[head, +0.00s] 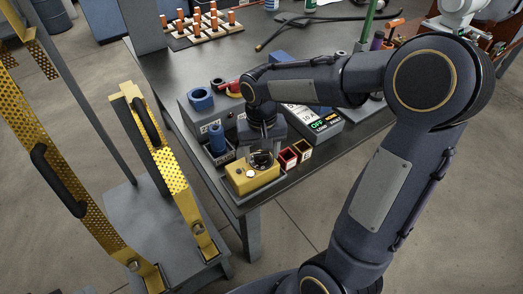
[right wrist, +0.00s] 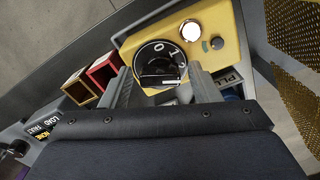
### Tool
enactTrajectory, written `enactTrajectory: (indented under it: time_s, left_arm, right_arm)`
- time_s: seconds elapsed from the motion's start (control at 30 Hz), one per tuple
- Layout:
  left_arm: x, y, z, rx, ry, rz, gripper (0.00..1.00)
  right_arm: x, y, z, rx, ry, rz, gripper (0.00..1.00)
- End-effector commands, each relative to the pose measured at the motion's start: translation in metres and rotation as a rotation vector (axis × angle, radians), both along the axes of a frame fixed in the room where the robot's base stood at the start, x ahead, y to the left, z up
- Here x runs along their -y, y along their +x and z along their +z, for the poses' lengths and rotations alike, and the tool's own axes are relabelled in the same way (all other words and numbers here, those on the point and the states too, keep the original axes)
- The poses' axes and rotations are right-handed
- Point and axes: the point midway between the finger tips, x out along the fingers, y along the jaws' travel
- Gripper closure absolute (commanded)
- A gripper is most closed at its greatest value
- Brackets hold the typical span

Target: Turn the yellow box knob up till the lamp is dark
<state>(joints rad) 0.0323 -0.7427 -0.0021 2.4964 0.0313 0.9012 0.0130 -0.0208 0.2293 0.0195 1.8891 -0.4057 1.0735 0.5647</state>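The yellow box (head: 240,181) sits at the near corner of the dark table; its top also fills the upper part of the right wrist view (right wrist: 233,70). On it is a round black knob (right wrist: 160,60) with the marks 0 and 1. Beside the knob, the lamp (right wrist: 191,31) looks bright white, so it appears lit. My right gripper (right wrist: 161,76) points down at the knob, with one finger on each side. The fingers stand apart and look open; contact with the knob cannot be made out. My left gripper is not in view.
Red (head: 287,158) and brown (head: 302,149) open small boxes stand right of the yellow box. A blue cylinder (head: 217,138) is at its left. A grey unit with an OFF display (head: 322,123) lies behind. Yellow perforated frames (head: 172,170) stand left of the table.

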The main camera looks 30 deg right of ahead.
Motion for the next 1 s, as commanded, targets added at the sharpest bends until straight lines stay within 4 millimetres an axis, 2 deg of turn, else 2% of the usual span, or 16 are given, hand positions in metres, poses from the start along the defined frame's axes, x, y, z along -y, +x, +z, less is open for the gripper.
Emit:
enactTrajectory:
  time_s: [0.27, 0.37, 0.7, 0.83, 1.0]
  left_arm:
    - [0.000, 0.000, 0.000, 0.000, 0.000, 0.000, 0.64]
    - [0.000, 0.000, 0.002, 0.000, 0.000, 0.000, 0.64]
    - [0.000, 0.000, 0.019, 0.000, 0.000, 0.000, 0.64]
    - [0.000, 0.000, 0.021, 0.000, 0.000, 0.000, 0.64]
    - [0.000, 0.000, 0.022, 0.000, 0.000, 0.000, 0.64]
  right_arm:
    - [0.000, 0.000, 0.000, 0.000, 0.000, 0.000, 0.40]
    - [0.000, 0.000, 0.006, 0.001, 0.000, 0.000, 0.40]
    - [0.000, 0.000, 0.062, 0.003, 0.000, 0.001, 0.40]
    - [0.000, 0.000, 0.074, 0.002, -0.001, 0.000, 0.40]
    - [0.000, 0.000, 0.078, 0.000, 0.000, 0.001, 0.40]
